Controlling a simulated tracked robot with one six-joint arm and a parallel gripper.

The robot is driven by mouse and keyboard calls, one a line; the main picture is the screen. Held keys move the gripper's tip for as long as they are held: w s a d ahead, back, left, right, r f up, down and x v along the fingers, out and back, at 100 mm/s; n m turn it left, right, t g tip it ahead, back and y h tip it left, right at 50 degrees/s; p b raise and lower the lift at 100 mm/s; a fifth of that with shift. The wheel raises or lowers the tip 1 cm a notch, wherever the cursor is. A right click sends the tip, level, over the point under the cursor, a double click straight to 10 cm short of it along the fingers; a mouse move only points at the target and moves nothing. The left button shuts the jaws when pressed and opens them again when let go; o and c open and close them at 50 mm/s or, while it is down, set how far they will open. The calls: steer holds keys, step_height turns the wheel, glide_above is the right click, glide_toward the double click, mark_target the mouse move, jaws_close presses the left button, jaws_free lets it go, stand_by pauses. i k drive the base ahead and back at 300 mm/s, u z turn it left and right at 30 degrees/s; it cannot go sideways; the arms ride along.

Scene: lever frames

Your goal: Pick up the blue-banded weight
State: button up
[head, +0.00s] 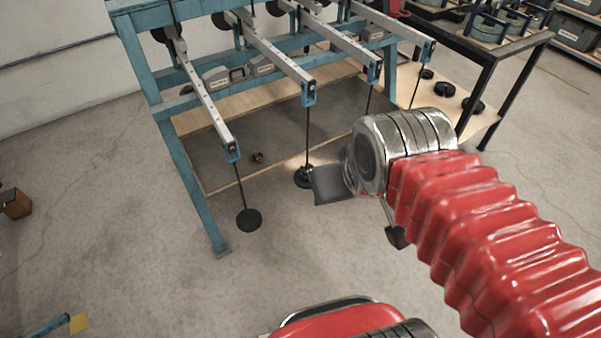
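I cannot make out a blue band on any weight in the head view. My gripper (364,212) is at the end of my red-sleeved arm, in front of the blue lever frame (178,160). Its two dark fingers show apart, with bare floor between them, and I see nothing held. The left finger overlaps the view of a hanging dark weight (301,177). Another dark disc weight (248,220) hangs from the nearest lever at the left. A small dark piece (258,157) lies on the frame's grey base panel. My arm and wrist hide part of the frame's right side.
Several dark weights, one of them a disc (444,89), sit on a wooden lower shelf at the right. A black-legged table (490,48) carries grey-green round pieces. A brown box (15,203) is at the far left. The floor at the front left is mostly clear.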

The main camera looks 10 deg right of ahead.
mark_target(304, 173)
steer(key=u, duration=0.5)
steer(key=i, duration=1)
steer(key=u, duration=0.05)
